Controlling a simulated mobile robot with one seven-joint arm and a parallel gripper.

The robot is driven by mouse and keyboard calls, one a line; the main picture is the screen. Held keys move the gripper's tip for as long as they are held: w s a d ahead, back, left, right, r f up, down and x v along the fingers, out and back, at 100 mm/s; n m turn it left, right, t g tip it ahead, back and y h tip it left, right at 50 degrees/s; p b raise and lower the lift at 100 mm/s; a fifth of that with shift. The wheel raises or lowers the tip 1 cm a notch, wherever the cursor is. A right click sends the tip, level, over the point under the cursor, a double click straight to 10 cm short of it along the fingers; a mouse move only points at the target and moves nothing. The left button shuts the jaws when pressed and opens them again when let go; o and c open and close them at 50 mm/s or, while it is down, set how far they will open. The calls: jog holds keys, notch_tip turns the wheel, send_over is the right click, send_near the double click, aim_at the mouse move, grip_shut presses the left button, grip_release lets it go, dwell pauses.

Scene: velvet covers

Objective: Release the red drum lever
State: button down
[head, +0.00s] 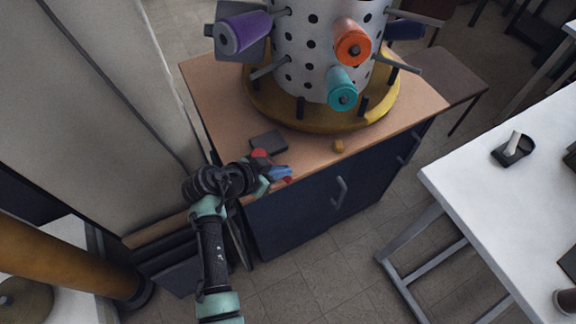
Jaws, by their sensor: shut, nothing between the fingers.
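A white drum (318,68) with black dots stands on a round yellow base (262,113) on the cabinet. Rods and coloured rolls stick out from it. An orange-red roll (352,41) is on its front right; I cannot tell whether this is the red drum lever. A teal roll (342,88) is below it and a purple roll (243,33) is at left. My gripper (284,174) is shut and empty, at the cabinet's front edge, below and left of the drum and apart from it. A small red shape (260,153) shows beside my gripper; I cannot tell what it is.
A pale panel (95,110) stands close at left. A white table (480,185) is at right, with open floor between.

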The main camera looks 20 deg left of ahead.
jog(key=shift+s+a+f+m+g+h+b, duration=0.1)
jog(key=shift+s+a+m+g+h+b, duration=0.3)
jog(key=shift+s+a+m+b, duration=0.45)
jog(key=shift+s+a+m+g+h+b, duration=0.2)
jog(key=shift+s+a+m+h+b, duration=0.25)
jog(key=shift+s+b, duration=0.55)
jog(key=shift+a, duration=0.2)
notch_tip(320, 180, up, 3)
jog(key=w+d+p, duration=0.1)
jog(key=w+d, duration=0.1)
jog(key=d, duration=0.1)
jog(key=s+a+r, duration=0.4)
jog(key=a+r, duration=0.1)
jog(key=a, duration=0.1)
jog(key=shift+s+r, duration=0.2)
jog(key=shift+r, duration=0.15)
